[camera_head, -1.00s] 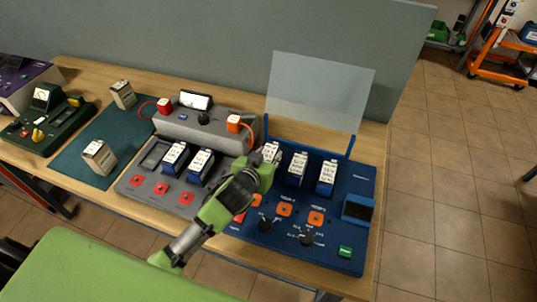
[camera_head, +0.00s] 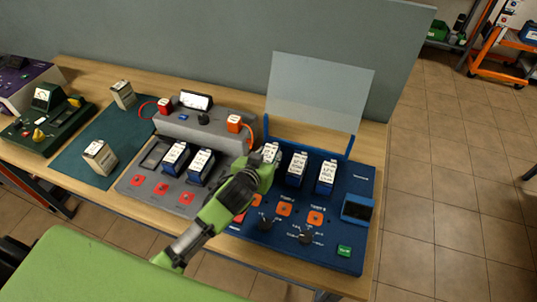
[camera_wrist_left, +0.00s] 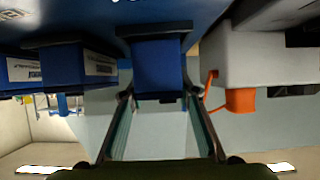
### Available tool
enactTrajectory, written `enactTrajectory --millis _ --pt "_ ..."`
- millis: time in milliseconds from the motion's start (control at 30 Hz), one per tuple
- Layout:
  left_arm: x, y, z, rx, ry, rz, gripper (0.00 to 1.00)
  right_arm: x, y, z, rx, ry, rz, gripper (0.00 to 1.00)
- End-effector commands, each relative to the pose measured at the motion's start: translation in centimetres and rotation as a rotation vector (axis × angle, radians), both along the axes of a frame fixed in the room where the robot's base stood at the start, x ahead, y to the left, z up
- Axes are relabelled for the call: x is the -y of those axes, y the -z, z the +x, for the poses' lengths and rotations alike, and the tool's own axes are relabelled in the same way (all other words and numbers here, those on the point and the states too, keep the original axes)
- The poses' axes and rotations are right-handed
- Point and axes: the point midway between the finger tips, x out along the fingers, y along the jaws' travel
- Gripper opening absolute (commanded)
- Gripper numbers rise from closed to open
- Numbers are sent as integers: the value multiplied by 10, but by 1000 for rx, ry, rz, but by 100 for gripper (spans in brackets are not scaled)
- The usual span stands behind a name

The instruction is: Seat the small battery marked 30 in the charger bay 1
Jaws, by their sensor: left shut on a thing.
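My left gripper (camera_head: 262,163) is shut on the leftmost battery (camera_head: 271,152) at the blue unit. In the left wrist view a blue battery body (camera_wrist_left: 158,68) shows between the fingers. Its lower end is hidden in the head view, so I cannot tell how deep it sits. Two more white-topped blue batteries (camera_head: 297,168) (camera_head: 327,177) stand upright beside it in the blue unit (camera_head: 355,240). The grey charger (camera_head: 128,182) holds two similar batteries (camera_head: 175,155) (camera_head: 201,164) and has an empty bay (camera_head: 153,154) at its left. Number marks are too small to read. My right gripper is not in view.
A clear panel (camera_head: 320,90) stands upright behind the blue unit. Two pale blocks (camera_head: 99,157) (camera_head: 123,94) stand on or by the green mat (camera_head: 85,140). A green meter device (camera_head: 48,120) is at the left. An orange lead (camera_head: 234,123) is close to my gripper.

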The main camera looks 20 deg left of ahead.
Motion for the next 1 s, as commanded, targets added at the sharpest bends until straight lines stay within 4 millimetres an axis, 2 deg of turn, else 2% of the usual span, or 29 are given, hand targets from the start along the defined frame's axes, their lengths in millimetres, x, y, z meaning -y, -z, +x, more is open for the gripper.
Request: enactTrajectory --millis 1000 --pt "0 -1 1 7 0 -2 0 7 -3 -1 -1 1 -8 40"
